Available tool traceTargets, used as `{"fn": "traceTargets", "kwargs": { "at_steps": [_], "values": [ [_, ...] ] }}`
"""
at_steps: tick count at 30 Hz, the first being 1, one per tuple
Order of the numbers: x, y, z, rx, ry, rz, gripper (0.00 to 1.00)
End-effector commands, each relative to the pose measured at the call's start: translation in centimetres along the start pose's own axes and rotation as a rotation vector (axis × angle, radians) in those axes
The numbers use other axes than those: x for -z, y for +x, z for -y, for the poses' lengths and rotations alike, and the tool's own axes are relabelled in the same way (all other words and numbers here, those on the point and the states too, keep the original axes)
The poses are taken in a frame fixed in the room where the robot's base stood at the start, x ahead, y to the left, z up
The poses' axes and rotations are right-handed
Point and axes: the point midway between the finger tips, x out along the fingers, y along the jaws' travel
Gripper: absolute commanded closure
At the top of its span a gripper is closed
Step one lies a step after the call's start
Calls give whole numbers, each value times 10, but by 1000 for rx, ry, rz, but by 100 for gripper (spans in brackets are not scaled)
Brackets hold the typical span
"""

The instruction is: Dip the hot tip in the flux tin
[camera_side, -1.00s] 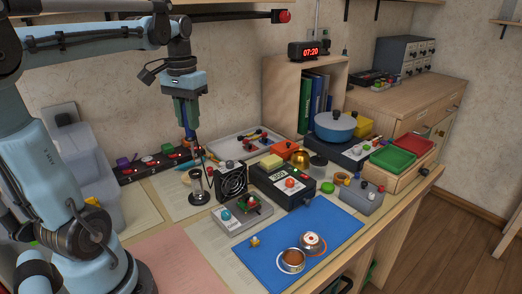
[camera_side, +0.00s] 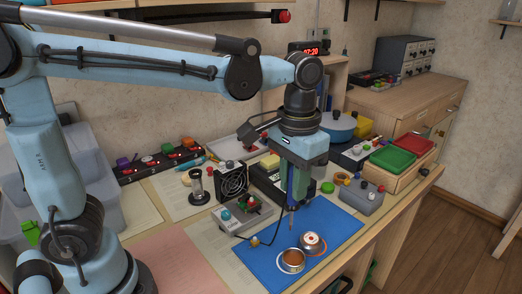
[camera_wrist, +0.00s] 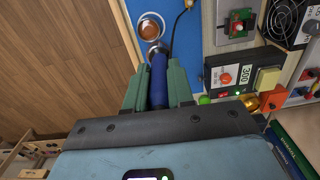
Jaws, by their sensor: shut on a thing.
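My gripper (camera_side: 296,192) has its green fingers shut on the blue handle of the soldering iron (camera_side: 290,222). The iron hangs nearly upright with its tip down over the blue mat. The open flux tin (camera_side: 291,262), with brown flux inside, sits near the mat's front edge. The tip appears above and behind the tin, apart from it. In the wrist view the blue handle (camera_wrist: 159,82) lies between the fingers, and the flux tin (camera_wrist: 149,28) shows beyond it. The tip is hard to make out there.
A round lid-like piece (camera_side: 312,242) lies beside the tin. A small brass-coloured piece (camera_side: 255,240) is at the mat's left. The iron's cable crosses the mat.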

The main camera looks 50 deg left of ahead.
Motion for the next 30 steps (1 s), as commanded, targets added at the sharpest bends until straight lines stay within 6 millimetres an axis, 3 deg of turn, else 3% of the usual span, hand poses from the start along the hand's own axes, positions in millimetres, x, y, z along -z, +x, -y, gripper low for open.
{"fn": "traceTargets", "kwargs": {
  "at_steps": [3, 7, 30],
  "values": [
    [-4, 2, -18, 0, 29, 0, 100],
    [-6, 5, -24, 0, 38, 0, 100],
    [-6, 51, -24, 0, 37, 0, 100]
  ]
}}
